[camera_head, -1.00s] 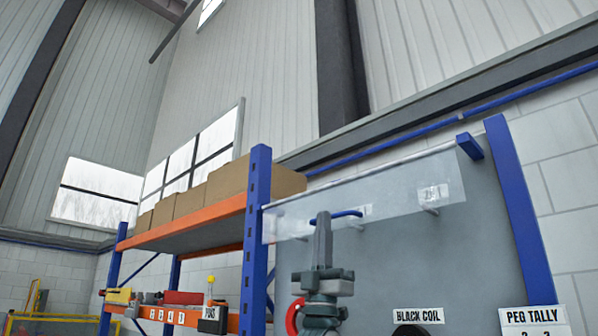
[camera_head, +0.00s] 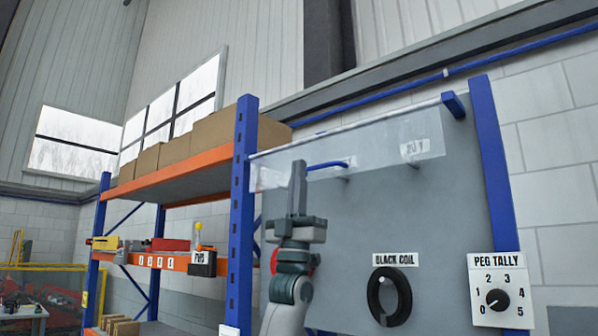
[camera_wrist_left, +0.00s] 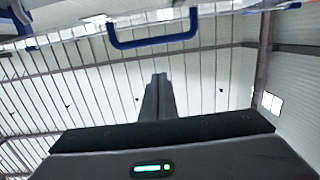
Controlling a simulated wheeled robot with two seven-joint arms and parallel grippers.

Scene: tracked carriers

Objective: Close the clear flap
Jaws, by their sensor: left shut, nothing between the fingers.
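The clear flap (camera_head: 385,152) is a see-through panel across the top of the grey board in the head view. It stands out from the board and looks raised. Its blue handle (camera_head: 327,164) is on its lower part and also shows in the left wrist view (camera_wrist_left: 153,43). My left gripper (camera_head: 298,168) points up, shut and empty, just left of the handle in the head view. In the left wrist view its fingertips (camera_wrist_left: 159,76) appear below the handle, with a gap in the picture. Contact with the flap cannot be told. My right gripper is not in view.
The grey board (camera_head: 440,215) carries a black coil (camera_head: 389,297) and, to its right, a peg tally dial (camera_head: 497,299). Pegs show behind the flap. A blue upright (camera_head: 241,220) and orange shelf (camera_head: 180,180) with boxes stand left of my arm.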

